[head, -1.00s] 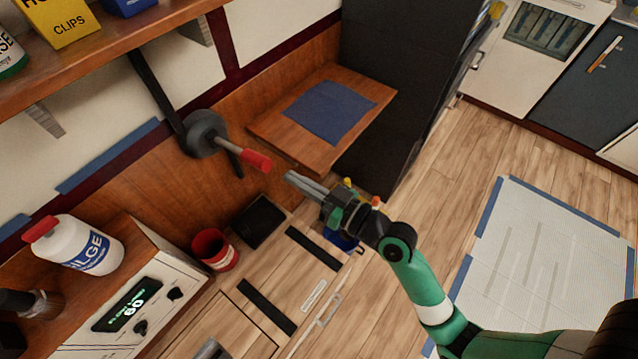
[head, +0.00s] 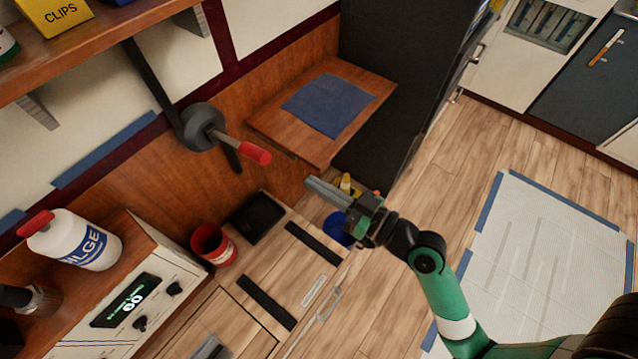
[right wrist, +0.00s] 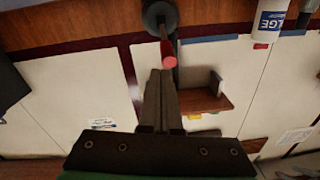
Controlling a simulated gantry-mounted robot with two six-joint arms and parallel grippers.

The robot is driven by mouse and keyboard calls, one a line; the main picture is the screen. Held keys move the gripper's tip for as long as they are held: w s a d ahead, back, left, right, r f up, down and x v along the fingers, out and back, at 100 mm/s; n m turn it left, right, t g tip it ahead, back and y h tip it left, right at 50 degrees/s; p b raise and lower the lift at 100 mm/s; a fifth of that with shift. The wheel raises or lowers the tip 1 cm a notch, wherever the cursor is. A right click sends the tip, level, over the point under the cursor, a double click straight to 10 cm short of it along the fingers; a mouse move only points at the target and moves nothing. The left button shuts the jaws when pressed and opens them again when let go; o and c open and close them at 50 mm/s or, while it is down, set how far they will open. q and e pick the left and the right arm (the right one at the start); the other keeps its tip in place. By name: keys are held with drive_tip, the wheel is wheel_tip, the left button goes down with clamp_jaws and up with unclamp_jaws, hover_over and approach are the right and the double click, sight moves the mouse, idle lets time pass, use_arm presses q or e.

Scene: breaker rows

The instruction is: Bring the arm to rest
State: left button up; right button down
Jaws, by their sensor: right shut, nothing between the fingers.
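My right gripper (head: 322,191) is shut and empty. It is in the air to the right of a wall-mounted lever with a red grip (head: 256,153) and below the wooden shelf with a blue mat. Its fingers point up and left in the head view. In the right wrist view the closed fingers (right wrist: 161,88) point toward the red grip (right wrist: 169,61), with a gap that I cannot measure. My green right arm comes in from the lower right. My left gripper is not seen.
The small wooden shelf (head: 258,115) carries a blue mat (head: 329,104). A red cup (head: 212,246), black tray (head: 257,217) and BILGE bottle (head: 75,241) stand at the left. A blue bucket (head: 338,228) is behind the gripper. Floor (head: 440,180) to the right is open.

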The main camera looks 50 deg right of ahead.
idle(0.3)
drive_tip(key=w+a+r+n+t+y, duration=0.1)
drive_tip(key=a+r+n+t+y, duration=0.15)
drive_tip(key=r, duration=0.75)
drive_tip(key=w+a+r+n+t+y, duration=0.15)
drive_tip(key=a+r, duration=0.25)
drive_tip(key=r, duration=0.6)
drive_tip(key=w+a+r+n+t+y, duration=0.1)
drive_tip(key=a+r+n+y, duration=0.2)
drive_tip(key=r, duration=0.7)
drive_tip(key=s+d+r+m+t+h+p, duration=0.1)
drive_tip(key=r+m+t+h+p, duration=0.1)
drive_tip(key=r+p, duration=0.8)
drive_tip(key=s+d+r+m+t+h+p, duration=0.2)
drive_tip(key=r+p, duration=0.9)
drive_tip(key=r, duration=1.2)
drive_tip(key=m+h, duration=0.1)
drive_tip(key=h, duration=0.1)
drive_tip(key=shift+s+d+r+h, duration=0.15)
drive_tip(key=shift+s+r+h, duration=0.05)
drive_tip(key=shift+s+h, duration=0.1)
